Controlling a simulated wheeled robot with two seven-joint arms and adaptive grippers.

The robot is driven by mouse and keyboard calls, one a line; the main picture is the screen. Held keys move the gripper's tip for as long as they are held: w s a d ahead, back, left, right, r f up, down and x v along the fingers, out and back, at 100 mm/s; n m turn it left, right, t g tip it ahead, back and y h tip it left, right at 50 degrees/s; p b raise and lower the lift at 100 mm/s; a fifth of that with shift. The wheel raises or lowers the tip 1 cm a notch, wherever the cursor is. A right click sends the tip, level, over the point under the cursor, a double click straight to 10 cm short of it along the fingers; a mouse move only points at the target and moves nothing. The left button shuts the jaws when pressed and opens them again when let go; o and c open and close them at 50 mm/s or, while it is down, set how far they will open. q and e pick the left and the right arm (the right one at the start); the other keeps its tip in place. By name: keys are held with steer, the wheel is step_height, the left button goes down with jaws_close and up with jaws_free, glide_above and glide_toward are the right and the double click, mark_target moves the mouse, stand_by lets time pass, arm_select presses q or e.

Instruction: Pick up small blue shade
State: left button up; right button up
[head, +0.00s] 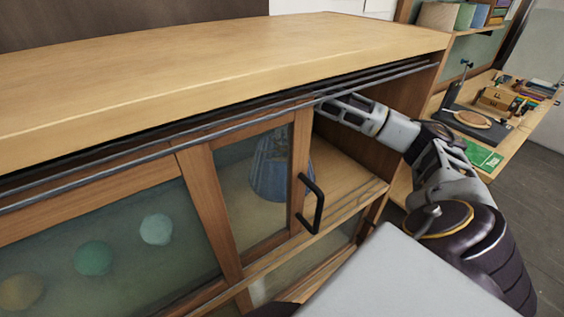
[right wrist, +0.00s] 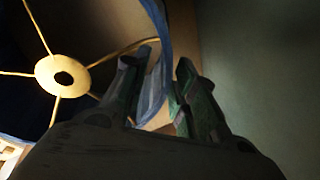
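The small blue shade (head: 268,168) stands inside the wooden cabinet, seen through a glass door in the head view. In the right wrist view the shade (right wrist: 154,92) shows its blue wall and a pale brass ring with spokes. My right gripper (head: 330,110) reaches through the open right part of the cabinet, its tips partly hidden by the door frame. In the right wrist view the right gripper (right wrist: 164,68) is open, with the shade's wall between its two fingers. A gap shows beside the right finger. My left gripper is not in view.
The glass door (head: 258,190) has a black handle (head: 312,203) close under my right arm. The cabinet top (head: 220,70) is bare. Several round coloured things, one pale green (head: 156,229), show behind the left glass. A workbench (head: 530,122) with tools stands at the right.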

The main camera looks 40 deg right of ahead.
steer(key=shift+x, duration=0.95)
steer(key=shift+c, duration=0.4)
jaws_close()
